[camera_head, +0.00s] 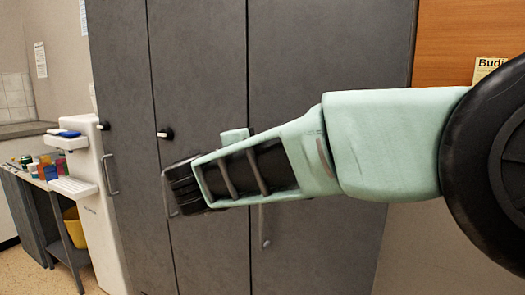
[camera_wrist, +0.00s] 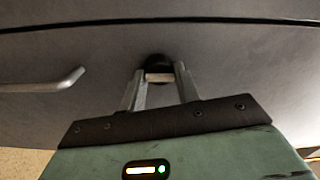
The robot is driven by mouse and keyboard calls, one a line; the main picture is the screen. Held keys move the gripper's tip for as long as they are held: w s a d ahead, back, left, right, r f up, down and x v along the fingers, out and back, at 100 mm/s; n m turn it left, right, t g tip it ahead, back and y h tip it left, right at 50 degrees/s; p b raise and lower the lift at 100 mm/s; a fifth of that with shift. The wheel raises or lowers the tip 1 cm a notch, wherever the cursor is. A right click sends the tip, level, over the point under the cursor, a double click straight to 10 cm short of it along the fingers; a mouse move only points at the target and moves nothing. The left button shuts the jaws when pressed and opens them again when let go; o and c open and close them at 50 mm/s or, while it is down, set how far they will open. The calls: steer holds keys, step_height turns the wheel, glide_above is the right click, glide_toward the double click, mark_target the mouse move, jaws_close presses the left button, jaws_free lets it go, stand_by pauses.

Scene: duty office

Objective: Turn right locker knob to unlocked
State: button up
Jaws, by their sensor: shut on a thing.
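The right locker door (camera_head: 310,60) is the rightmost of the tall grey doors in the head view and looks closed. Its knob is hidden there behind my arm. In the wrist view the knob (camera_wrist: 158,64) is a dark round piece with a pale bar across it, at the tips of my fingers. My gripper (camera_wrist: 160,77) is shut on the knob, one finger on each side. The fingertips are hidden in the head view. I cannot tell which marked position the knob is in.
The other two doors carry knobs, one on the middle door (camera_head: 166,134) and one on the left door (camera_head: 104,126). The right door's bar handle (camera_wrist: 45,84) is left of my fingers in the wrist view.

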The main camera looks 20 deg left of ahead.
steer(key=o, duration=1)
steer(key=shift+c, duration=0.2)
steer(key=s+a, duration=0.1)
steer(key=s, duration=1.6)
steer(key=shift+s+a+b, duration=0.15)
steer(key=shift+s+b, duration=0.05)
steer(key=shift+b, duration=0.1)
